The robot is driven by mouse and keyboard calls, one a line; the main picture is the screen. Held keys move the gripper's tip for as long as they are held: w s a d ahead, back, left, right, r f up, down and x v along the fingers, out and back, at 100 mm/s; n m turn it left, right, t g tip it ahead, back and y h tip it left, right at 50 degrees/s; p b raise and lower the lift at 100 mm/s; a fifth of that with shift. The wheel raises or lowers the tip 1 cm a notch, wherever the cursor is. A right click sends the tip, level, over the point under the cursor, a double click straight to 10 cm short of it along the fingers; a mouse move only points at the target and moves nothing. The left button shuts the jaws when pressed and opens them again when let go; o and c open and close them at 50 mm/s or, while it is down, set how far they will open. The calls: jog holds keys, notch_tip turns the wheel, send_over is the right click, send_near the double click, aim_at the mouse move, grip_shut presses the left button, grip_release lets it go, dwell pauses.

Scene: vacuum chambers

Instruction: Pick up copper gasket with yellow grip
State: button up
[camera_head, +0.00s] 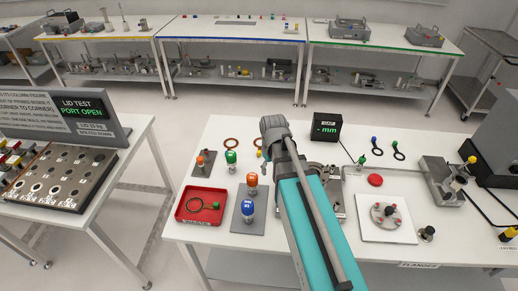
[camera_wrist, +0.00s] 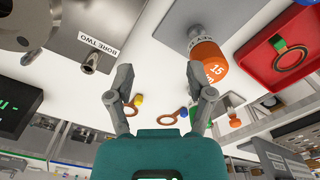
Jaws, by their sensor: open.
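A copper gasket with a yellow grip (camera_head: 259,152) lies on the white table just left of my gripper (camera_head: 272,126) in the head view, partly hidden by it. In the wrist view a copper ring (camera_wrist: 131,109) with a yellow grip lies by the left finger.
A red tray (camera_head: 181,214) holds another ring with a green grip. Torque keys with green, orange (camera_head: 252,180) and blue (camera_head: 249,208) heads stand left of my arm. A black display box (camera_head: 327,128) stands to the right.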

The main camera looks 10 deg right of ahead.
aim_at(260, 152)
jog(key=w+n, duration=1)
jog(key=w, duration=1.1)
jog(key=shift+w+r+n+p, duration=0.35)
jog(key=shift+r+n, duration=0.05)
jog(key=shift+r, duration=0.05)
jog(key=shift+f, duration=0.1)
notch_tip(260, 152, down, 8)
jog(key=b, duration=0.8)
jog(key=shift+f, duration=0.2)
jog(key=shift+b, duration=0.3)
jog(key=shift+f, duration=0.15)
jog(key=shift+s+d+f+b, duration=0.1)
jog(key=shift+f+b, duration=1.15)
jog(key=shift+b, duration=0.05)
jog(key=shift+s+d+f+b, duration=0.1)
jog(key=shift+f+b, duration=1.15)
jog(key=shift+b, duration=0.05)
grip_shut()
